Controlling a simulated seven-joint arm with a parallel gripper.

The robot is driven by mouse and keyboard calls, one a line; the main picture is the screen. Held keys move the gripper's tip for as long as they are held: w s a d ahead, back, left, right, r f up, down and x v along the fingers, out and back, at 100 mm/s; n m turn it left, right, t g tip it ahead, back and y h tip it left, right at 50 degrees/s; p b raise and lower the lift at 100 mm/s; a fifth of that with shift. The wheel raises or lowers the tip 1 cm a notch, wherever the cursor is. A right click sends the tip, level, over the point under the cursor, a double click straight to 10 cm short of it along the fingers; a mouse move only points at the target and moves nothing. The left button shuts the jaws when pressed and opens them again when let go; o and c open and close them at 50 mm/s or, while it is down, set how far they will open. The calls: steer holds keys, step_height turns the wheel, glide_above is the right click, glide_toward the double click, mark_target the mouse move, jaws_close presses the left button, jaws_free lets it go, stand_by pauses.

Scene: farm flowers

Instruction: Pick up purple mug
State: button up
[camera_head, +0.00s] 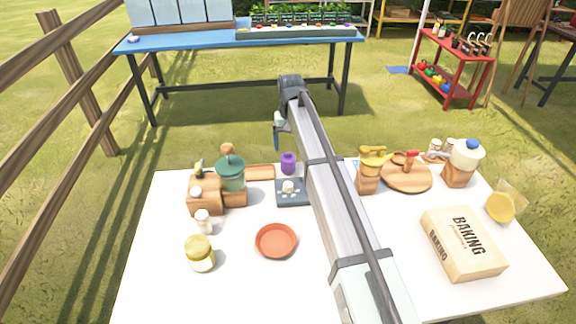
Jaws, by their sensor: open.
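The purple mug (288,163) stands near the far edge of the white table, left of my arm and just behind a dark square board. It looks small and upright; its handle cannot be made out. My arm reaches from the bottom right of the picture over the table. My gripper (278,137) is at the far end of the arm, beyond and above the mug in the picture. It is open, with nothing seen in it. The fingertips are small and partly hidden by the arm's end.
The dark board (292,194) and red plate (276,241) lie in front. A baking box (463,243) sits at right. The front left is clear.

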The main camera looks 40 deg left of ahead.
mark_target(288, 154)
steer(key=shift+s+a+f, duration=0.1)
steer(key=shift+s+f, duration=0.05)
steer(key=shift+f, duration=1.3)
steer(key=shift+s+a+f, duration=0.1)
steer(key=shift+s+f, duration=0.05)
steer(key=shift+f, duration=1.3)
steer(key=c, duration=1.2)
steer(key=shift+o, duration=0.2)
steer(key=shift+r, duration=0.15)
